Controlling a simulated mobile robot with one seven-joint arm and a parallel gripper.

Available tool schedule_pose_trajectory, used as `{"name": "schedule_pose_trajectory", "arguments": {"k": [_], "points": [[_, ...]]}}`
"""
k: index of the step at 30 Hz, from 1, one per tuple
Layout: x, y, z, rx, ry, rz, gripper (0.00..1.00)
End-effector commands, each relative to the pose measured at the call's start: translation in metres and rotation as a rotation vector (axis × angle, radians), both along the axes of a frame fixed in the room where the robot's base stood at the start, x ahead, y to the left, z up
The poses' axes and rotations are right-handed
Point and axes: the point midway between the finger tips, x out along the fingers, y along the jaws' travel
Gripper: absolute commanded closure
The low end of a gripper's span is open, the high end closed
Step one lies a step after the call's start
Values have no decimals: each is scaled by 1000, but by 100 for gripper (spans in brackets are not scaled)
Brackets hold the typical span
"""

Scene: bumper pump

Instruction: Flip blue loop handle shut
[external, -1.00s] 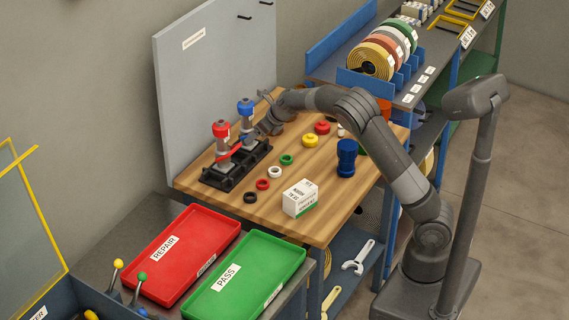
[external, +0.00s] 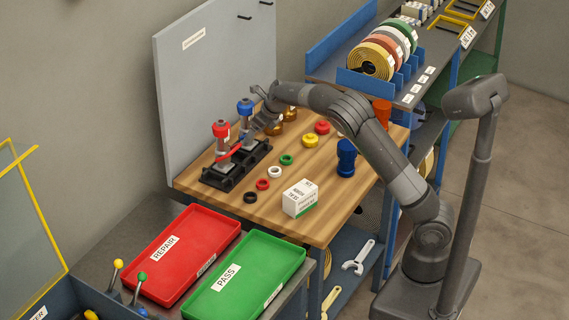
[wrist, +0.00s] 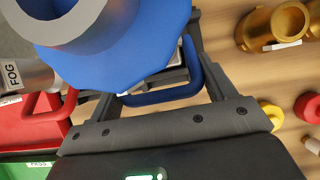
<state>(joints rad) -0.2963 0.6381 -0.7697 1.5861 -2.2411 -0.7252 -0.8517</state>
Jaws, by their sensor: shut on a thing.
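The blue-topped nozzle (external: 246,108) stands upright in the black rack on the bench, behind the red-topped nozzle (external: 221,130). Its large blue bumper (wrist: 120,60) fills the top of the wrist view. The blue loop handle (wrist: 165,95) shows below that bumper, between my two fingers. My gripper (external: 257,122) is at the right side of the blue-topped nozzle and is shut on the loop handle. The fingertips are partly hidden behind the bumper in the wrist view. The red loop handle (wrist: 45,110) of the neighbouring nozzle is close on the left.
The black rack (external: 225,178) holds both nozzles. Brass fittings (wrist: 275,25) stand right of my gripper. Several coloured rings, a white box (external: 300,198) and a blue fitting (external: 346,158) are on the bench. A grey panel (external: 215,70) rises behind the rack.

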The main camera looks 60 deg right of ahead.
Motion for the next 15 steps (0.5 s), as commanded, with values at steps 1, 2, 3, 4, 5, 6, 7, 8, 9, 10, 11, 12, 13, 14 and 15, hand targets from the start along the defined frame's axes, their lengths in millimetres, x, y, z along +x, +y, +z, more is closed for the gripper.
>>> {"name": "schedule_pose_trajectory", "arguments": {"k": [1,2,3,4,5,6,7,8,9,10,11,12,13,14,15], "points": [[0,1,-1,2,2,1,65],[0,1,-1,2,2,1,65],[0,1,-1,2,2,1,65],[0,1,-1,2,2,1,23],[0,1,-1,3,2,1,21],[0,1,-1,2,2,1,17],[0,1,-1,2,2,1,15],[0,1,-1,2,1,1,12],[0,1,-1,2,1,1,9],[0,1,-1,1,1,0,7],[0,1,-1,1,1,0,4],[0,0,-1,1,1,0,2],[0,0,0,1,1,0,2],[0,0,0,1,1,0,2],[0,0,0,1,1,0,2]]}}
